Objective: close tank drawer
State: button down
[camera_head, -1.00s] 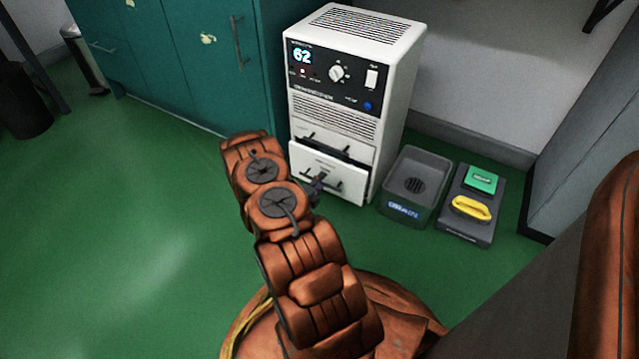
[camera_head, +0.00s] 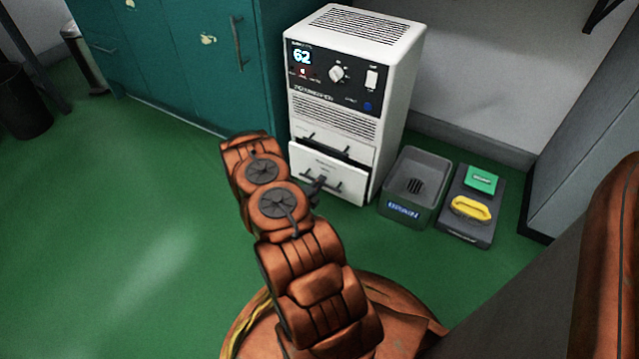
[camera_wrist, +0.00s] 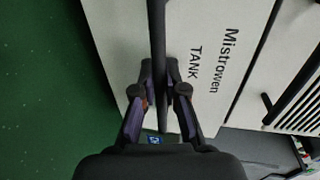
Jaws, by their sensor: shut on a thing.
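The white dehumidifier-like machine (camera_head: 352,100) stands on the green floor against the wall. Its lower drawer (camera_head: 328,174) sticks out a little, with a dark gap along its top edge. In the wrist view the drawer front (camera_wrist: 200,75) reads "Mistrowen TANK". My gripper (camera_head: 318,186) is at the drawer's handle, partly hidden by my arm in the head view. In the wrist view my gripper (camera_wrist: 167,92) has its fingers closed on the dark bar handle (camera_wrist: 157,35) of the drawer.
A grey bin (camera_head: 415,190) and a dark case with a yellow handle (camera_head: 470,208) sit on the floor right of the machine. Teal cabinets (camera_head: 190,60) stand to the left. The green floor (camera_head: 110,230) at left is clear.

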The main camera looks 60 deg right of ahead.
jog(key=shift+d, duration=0.1)
jog(key=shift+w+d+p, duration=0.2)
jog(key=shift+d+p, duration=1.6)
jog(key=shift+p, duration=0.2)
jog(key=c, duration=1.2)
grip_release()
jog(key=shift+s, duration=0.1)
jog(key=a+r, duration=0.2)
jog(key=a, duration=0.9)
jog(key=shift+s+a+r, duration=0.15)
jog(key=shift+s+a, duration=0.1)
jog(key=shift+a, duration=0.1)
